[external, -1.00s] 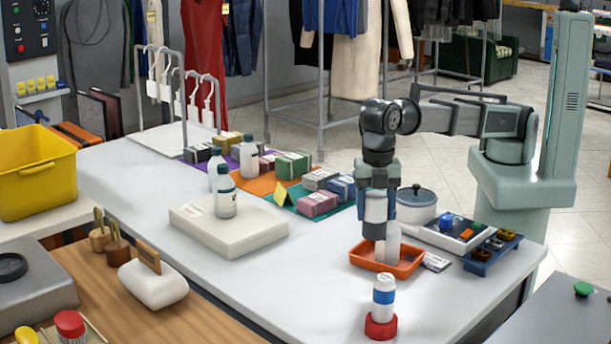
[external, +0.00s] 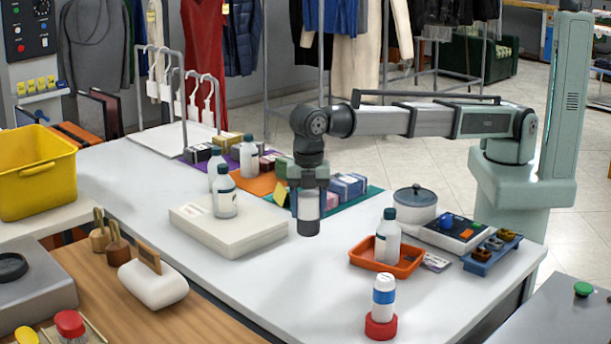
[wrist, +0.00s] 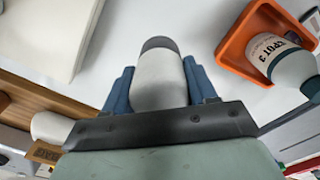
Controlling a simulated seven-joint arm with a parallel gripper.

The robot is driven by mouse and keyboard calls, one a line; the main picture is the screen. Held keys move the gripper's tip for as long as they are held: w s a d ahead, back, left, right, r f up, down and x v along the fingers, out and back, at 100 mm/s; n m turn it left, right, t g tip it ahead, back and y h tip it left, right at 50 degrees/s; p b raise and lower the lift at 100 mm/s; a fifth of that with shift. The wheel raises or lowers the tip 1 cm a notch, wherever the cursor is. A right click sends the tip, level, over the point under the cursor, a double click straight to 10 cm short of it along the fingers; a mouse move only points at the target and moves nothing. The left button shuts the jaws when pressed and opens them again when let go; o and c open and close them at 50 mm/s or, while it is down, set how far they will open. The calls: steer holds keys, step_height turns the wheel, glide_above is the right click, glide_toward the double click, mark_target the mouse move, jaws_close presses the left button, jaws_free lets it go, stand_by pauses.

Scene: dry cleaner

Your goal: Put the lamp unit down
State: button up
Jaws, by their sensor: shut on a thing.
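The lamp unit (external: 308,206) is a pale cylinder with a dark grey lower end. My gripper (external: 309,190) is shut on it and holds it upright over the white table, just right of the white slab. In the wrist view the lamp unit (wrist: 158,80) sits between the blue fingers of my gripper (wrist: 160,90), its dark end pointing away. I cannot tell whether its lower end touches the table.
The orange tray (external: 408,270) with a dark-capped bottle (external: 388,238) stands to the right. The white slab (external: 228,238) carries another bottle (external: 226,200). A white bottle on a red base (external: 382,300) is near the front. The table between these is clear.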

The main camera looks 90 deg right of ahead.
mark_target(308, 229)
steer(key=shift+f, duration=2.9)
steer(key=shift+f, duration=0.1)
steer(key=o, duration=1.1)
step_height(308, 229, up, 12)
steer(key=shift+r, duration=0.1)
